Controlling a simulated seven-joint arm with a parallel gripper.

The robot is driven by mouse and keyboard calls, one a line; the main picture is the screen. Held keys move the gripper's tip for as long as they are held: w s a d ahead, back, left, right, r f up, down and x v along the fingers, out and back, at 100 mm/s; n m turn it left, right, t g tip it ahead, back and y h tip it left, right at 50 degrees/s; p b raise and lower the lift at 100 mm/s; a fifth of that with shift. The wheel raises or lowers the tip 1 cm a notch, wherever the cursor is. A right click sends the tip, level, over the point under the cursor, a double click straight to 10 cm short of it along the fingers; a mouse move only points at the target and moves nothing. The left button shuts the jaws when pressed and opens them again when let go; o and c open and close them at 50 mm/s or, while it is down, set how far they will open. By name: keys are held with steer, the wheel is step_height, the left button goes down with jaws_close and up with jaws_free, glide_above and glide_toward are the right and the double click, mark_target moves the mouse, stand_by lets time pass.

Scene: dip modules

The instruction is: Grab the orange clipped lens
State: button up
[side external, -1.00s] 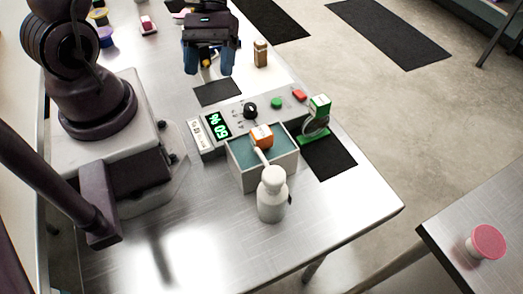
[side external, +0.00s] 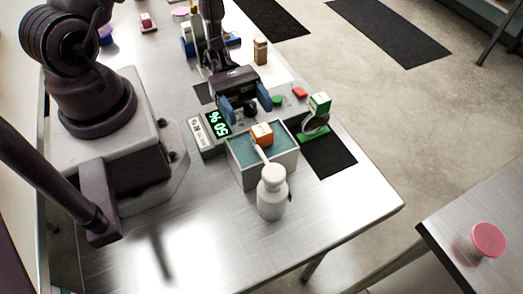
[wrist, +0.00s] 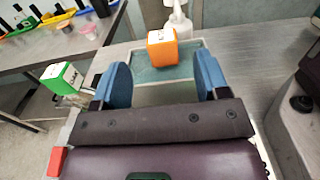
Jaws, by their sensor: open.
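The orange clipped lens (side external: 262,134) is a small orange block with a white face, at the bath's far side in the side external view. It also shows in the wrist view (wrist: 162,49), ahead of and between my fingers. It sits at the teal-filled grey bath (side external: 279,170); whether it rests on the rim or hangs above the liquid I cannot tell. My gripper (side external: 245,108) has blue fingers, spread apart and empty, above the control panel just behind the bath. In the wrist view my gripper (wrist: 157,80) is open, with the lens beyond the fingertips.
A white bottle (side external: 271,192) stands close against the bath's front, its spout reaching toward the orange block. A green-and-white block on a green stand (side external: 317,115) stands to the right. A panel with a green display (side external: 217,124) lies behind the bath. The table's front left is clear.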

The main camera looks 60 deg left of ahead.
mark_target(258, 125)
steer(key=d, duration=0.6)
steer(key=shift+s+d+f, duration=0.1)
steer(key=shift+d, duration=0.2)
steer(key=shift+c, duration=0.2)
steer(key=c, duration=1.2)
